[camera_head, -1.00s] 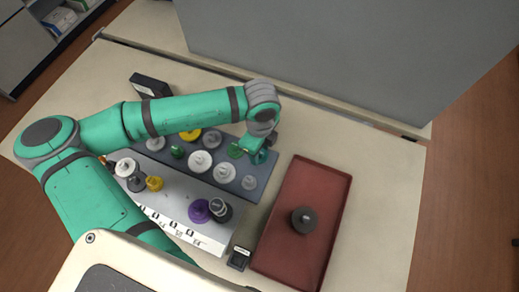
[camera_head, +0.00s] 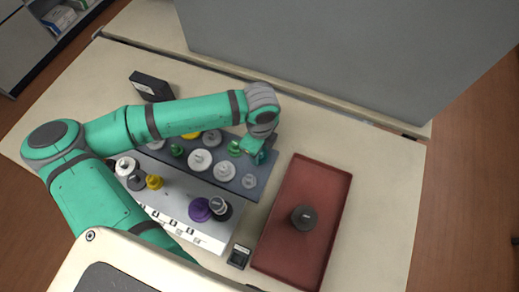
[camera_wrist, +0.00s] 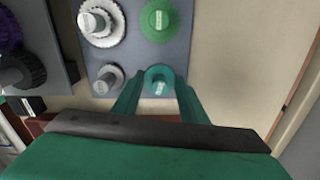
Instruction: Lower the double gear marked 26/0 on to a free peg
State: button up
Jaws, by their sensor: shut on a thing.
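My gripper (camera_wrist: 159,88) is shut on a small teal double gear (camera_wrist: 159,76). The gear sits upright between the fingertips, with a pale label on its top hub that is too small to read. In the wrist view it is over the dark grey peg plate (camera_wrist: 134,68), near the plate's edge. I cannot tell whether it touches the plate, and any peg under it is hidden. In the head view my gripper (camera_head: 257,156) is at the plate's far right corner, beside a green gear (camera_head: 234,148). That green gear also shows in the wrist view (camera_wrist: 160,22).
White gears (camera_head: 224,172) and a small grey gear (camera_head: 249,181) stand close by on the plate. A lighter grey stand (camera_head: 180,205) in front bears purple, yellow and other gears. A red tray (camera_head: 325,190) at the right holds one dark gear (camera_head: 304,217).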

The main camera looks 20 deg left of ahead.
jog(key=shift+f, duration=0.15)
jog(key=o, duration=1.1)
notch_tip(320, 180, up, 11)
jog(key=shift+f, duration=0.1)
notch_tip(320, 180, down, 11)
jog(key=shift+r, duration=0.35)
dwell(0.3)
dwell(0.4)
